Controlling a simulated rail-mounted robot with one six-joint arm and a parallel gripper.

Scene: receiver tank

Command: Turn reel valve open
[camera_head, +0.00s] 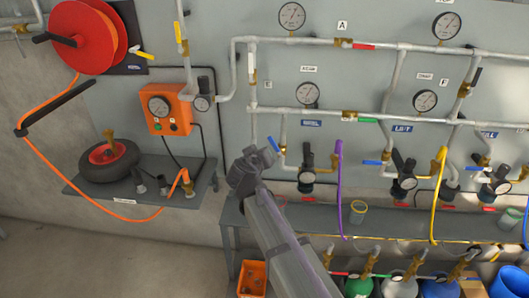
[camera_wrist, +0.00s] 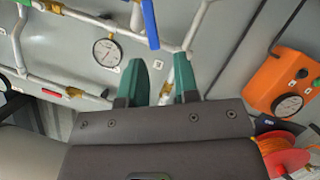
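A red hose reel (camera_head: 85,38) with an orange hose is mounted on the wall at the upper left. A brass valve with a yellow handle (camera_head: 143,53) sits right beside it; I take this as the reel valve. Its handle slants down to the right. My gripper (camera_head: 246,168) is in mid-picture, well below and right of the reel. In the wrist view its two green fingers (camera_wrist: 159,83) stand apart with nothing clearly between them. The reel (camera_wrist: 284,157) shows there at the lower right; its valve cannot be made out.
An orange gauge box (camera_head: 169,109) hangs between reel and gripper. Another yellow handle (camera_head: 178,31) is on a vertical pipe nearby. A blue valve handle (camera_head: 273,145) is close to my gripper. A shelf (camera_head: 125,203) with a wheel (camera_head: 107,160) is below the reel.

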